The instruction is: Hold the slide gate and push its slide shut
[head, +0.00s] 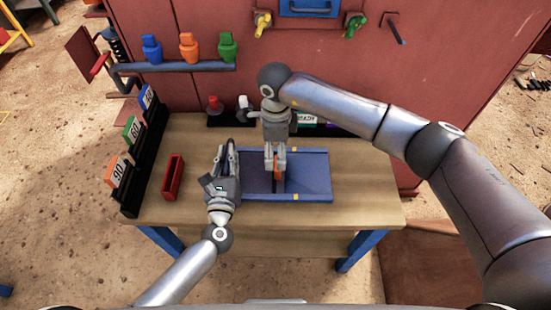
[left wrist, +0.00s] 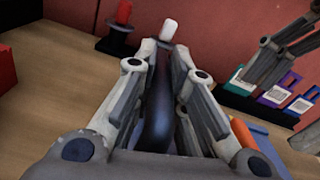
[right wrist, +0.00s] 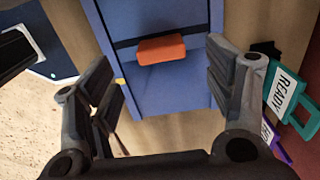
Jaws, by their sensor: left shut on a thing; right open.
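The blue slide gate (head: 308,178) lies flat on the wooden table. An orange block (right wrist: 162,49) stands on the gate's blue surface, partly hidden behind my right gripper in the head view. My left gripper (head: 227,152) is at the gate's left end, shut on a dark blue bar (left wrist: 157,105), seemingly the gate's handle. My right gripper (head: 275,160) points down above the gate, open. In the right wrist view the orange block lies ahead, between the spread fingers, contact unclear.
A red tray (head: 173,177) and a black rack (head: 139,178) with numbered cards stand at the left. A black holder (head: 220,118) with red and white pegs and several labelled tags (head: 307,118) are at the back, before the red machine wall (head: 300,70). The front right table is clear.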

